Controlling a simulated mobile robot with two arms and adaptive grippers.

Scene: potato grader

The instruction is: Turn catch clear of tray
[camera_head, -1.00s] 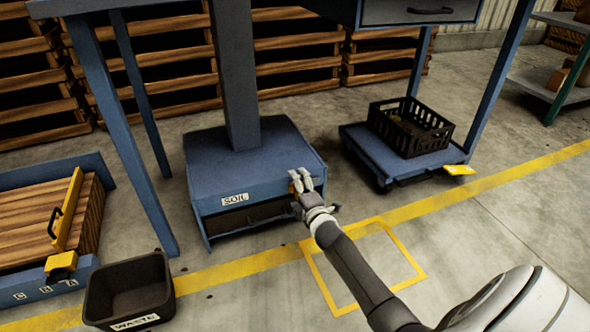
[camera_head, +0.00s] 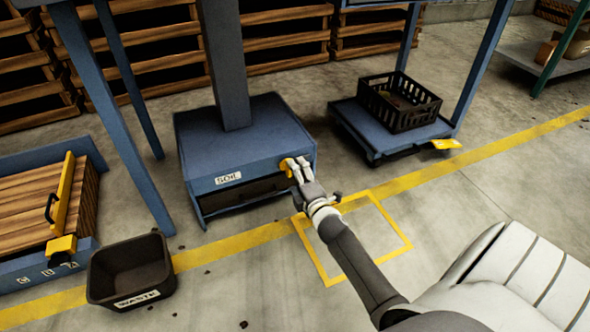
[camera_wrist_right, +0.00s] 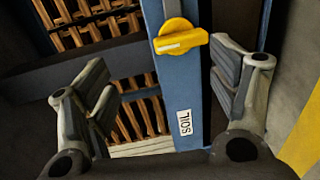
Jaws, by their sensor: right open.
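The yellow catch (camera_head: 286,165) sits at the right end of the front panel of the blue box marked SOIL (camera_head: 228,179). The dark tray front (camera_head: 245,195) lies in the opening below that panel. My right gripper (camera_head: 299,172) is at the catch, its fingers partly over it. In the right wrist view my right gripper (camera_wrist_right: 162,80) is open, and the catch (camera_wrist_right: 180,38) shows between its fingers, nearer the right one. The catch's lever reaches across the panel edge towards the dark strip beside it. I cannot tell whether any finger touches it. My left gripper is out of view.
A black WASTE bin (camera_head: 131,268) stands on the floor at left, near a blue-framed wooden deck (camera_head: 25,205) with a yellow bar. A black crate (camera_head: 400,103) rests on a low blue platform (camera_head: 365,140) at right.

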